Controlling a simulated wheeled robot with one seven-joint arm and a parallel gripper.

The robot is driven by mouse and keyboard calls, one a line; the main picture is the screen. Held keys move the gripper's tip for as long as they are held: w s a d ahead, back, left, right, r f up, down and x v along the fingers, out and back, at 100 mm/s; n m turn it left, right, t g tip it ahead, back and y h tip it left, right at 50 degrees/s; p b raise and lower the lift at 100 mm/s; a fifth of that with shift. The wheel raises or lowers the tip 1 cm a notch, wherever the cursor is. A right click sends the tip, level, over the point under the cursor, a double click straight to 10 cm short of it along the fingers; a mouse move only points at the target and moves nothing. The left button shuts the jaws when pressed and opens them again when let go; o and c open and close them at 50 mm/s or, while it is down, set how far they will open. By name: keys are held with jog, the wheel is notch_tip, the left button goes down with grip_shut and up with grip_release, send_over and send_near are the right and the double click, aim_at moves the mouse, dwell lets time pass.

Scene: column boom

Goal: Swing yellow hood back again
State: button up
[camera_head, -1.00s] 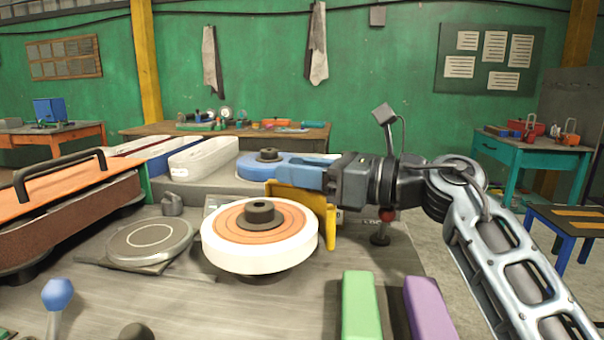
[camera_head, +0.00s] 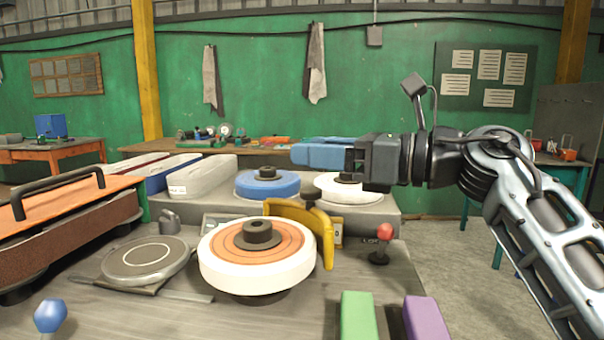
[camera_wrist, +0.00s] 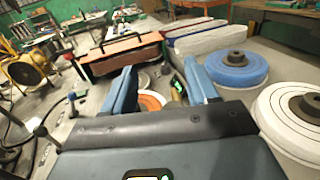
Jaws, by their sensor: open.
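The yellow hood (camera_head: 328,238) is a curved guard standing at the back right side of the white wheel with an orange face (camera_head: 219,254), swung clear of the wheel's top. In the wrist view the hood is small and partly hidden between the fingers, beside the orange-faced wheel (camera_wrist: 150,103). My gripper (camera_head: 298,155) is open and empty. It is raised above and behind the hood, apart from it, with its blue fingers pointing left. In the wrist view the two blue fingers of my gripper (camera_wrist: 160,78) stand apart.
A blue wheel (camera_head: 268,187) and a white wheel (camera_head: 335,190) lie on the raised shelf behind. A red knob (camera_head: 384,232) stands right of the hood. A round grey plate (camera_head: 146,258) and an orange-topped belt unit (camera_head: 65,203) are to the left. Green (camera_head: 358,315) and purple (camera_head: 428,318) blocks are in front.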

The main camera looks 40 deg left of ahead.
jog(key=d+r, duration=0.5)
jog(key=d, duration=0.3)
jog(key=shift+w, duration=0.1)
jog(key=shift+c, duration=0.3)
